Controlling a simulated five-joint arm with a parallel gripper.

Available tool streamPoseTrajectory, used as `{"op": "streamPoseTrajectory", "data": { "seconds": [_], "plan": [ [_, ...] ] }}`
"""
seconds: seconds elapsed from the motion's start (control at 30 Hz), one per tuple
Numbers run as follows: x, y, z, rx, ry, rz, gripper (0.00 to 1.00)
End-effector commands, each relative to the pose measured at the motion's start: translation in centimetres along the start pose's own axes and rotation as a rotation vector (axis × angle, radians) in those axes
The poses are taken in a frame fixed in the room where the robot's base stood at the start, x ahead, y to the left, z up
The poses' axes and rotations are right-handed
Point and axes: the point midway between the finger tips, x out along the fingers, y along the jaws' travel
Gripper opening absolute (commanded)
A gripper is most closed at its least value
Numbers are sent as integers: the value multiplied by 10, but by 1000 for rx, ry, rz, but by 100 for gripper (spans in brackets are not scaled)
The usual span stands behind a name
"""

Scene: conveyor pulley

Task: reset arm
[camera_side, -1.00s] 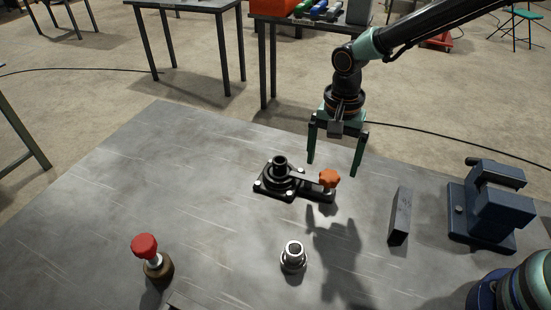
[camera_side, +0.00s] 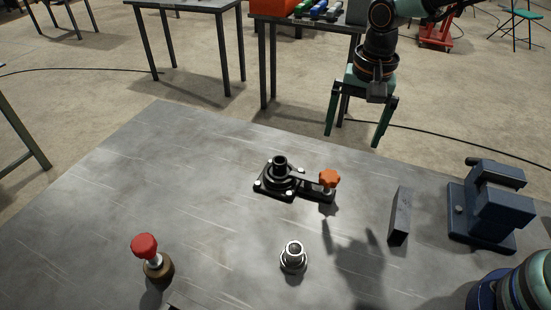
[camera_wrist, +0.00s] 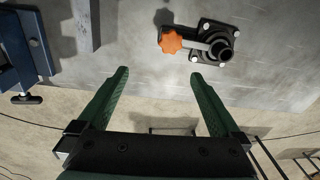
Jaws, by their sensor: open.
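My gripper (camera_side: 354,140) is open and empty, with its two green fingers spread. In the side view it hangs in the air above the far edge of the metal table (camera_side: 130,190). A black clamp fixture (camera_side: 275,185) with an orange knob (camera_side: 329,178) sits on the table, nearer the camera than my gripper and apart from it. A silver pulley-like part (camera_side: 293,256) stands upright on the table in front of the fixture. In the wrist view the green fingers (camera_wrist: 158,75) are apart with nothing between them, and the fixture (camera_wrist: 216,45) shows beyond them.
A red-topped knob on a brown base (camera_side: 150,257) stands at the front left. A grey metal block (camera_side: 399,216) and a blue vise (camera_side: 488,205) are on the right. Another table (camera_side: 270,60) stands behind. The left of the work table is clear.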

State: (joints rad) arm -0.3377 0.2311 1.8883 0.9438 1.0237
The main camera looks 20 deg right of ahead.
Motion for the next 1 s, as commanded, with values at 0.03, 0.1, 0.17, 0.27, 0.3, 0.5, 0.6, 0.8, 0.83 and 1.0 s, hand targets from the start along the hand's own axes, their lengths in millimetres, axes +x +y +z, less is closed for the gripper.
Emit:
{"op": "streamPoseTrajectory", "data": {
  "seconds": [0.03,0.1,0.17,0.27,0.3,0.5,0.6,0.8,0.83,1.0],
  "plan": [
    [-16,11,-6,-38,22,-29,100],
    [-33,27,-11,-104,50,-57,100],
    [-46,41,-14,-161,78,-79,100],
    [-64,64,-18,-253,128,-108,100],
    [-70,74,-19,-291,150,-117,100],
    [-93,120,-18,-476,271,-140,100],
    [-98,138,-16,-556,327,-138,100],
    [-102,159,-12,-659,398,-124,100],
    [-102,161,-12,-668,403,-122,100],
    [-102,163,-12,-680,410,-119,100]
  ]
}}
